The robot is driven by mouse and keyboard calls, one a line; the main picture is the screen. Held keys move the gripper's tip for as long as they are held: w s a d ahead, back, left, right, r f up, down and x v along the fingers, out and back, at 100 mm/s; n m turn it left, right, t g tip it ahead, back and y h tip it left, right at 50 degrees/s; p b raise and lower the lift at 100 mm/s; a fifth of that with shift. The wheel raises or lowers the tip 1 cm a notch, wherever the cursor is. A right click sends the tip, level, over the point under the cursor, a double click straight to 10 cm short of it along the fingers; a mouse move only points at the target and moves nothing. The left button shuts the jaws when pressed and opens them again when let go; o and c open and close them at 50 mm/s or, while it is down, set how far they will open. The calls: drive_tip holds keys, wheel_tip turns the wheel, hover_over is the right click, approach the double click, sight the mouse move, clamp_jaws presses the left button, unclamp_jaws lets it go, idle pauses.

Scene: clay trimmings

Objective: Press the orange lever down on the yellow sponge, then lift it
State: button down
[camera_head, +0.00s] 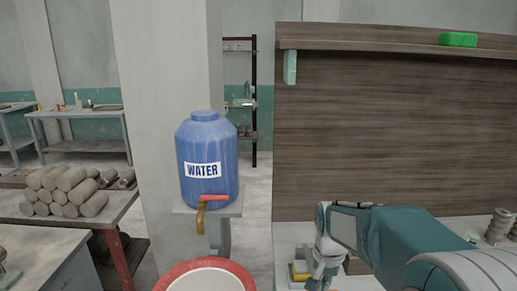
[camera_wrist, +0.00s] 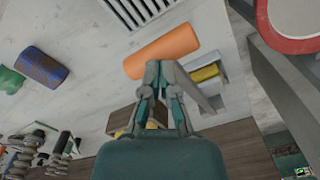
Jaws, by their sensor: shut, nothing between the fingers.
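An orange cylinder (camera_wrist: 162,52) lies across the wrist view just beyond my gripper's fingertips; I cannot tell whether it is the lever's grip or whether my fingers touch it. My gripper (camera_wrist: 160,68) is shut and empty. The yellow sponge (camera_wrist: 205,73) sits in a pale holder to the right of the fingers in that view. A yellow patch, likely the sponge, shows in the head view (camera_head: 299,273) left of my gripper (camera_head: 322,280), partly hidden by it. The lever's arm and pivot are not clear.
A blue patterned cylinder (camera_wrist: 42,68) and a green piece (camera_wrist: 10,80) lie on the pale worktop. A blue water barrel (camera_head: 207,160) with a red-handled tap stands left of the worktop. A red-rimmed bucket (camera_head: 177,275) is below it. A brown panel (camera_head: 390,120) rises behind.

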drive_tip(key=shift+r, duration=3.15)
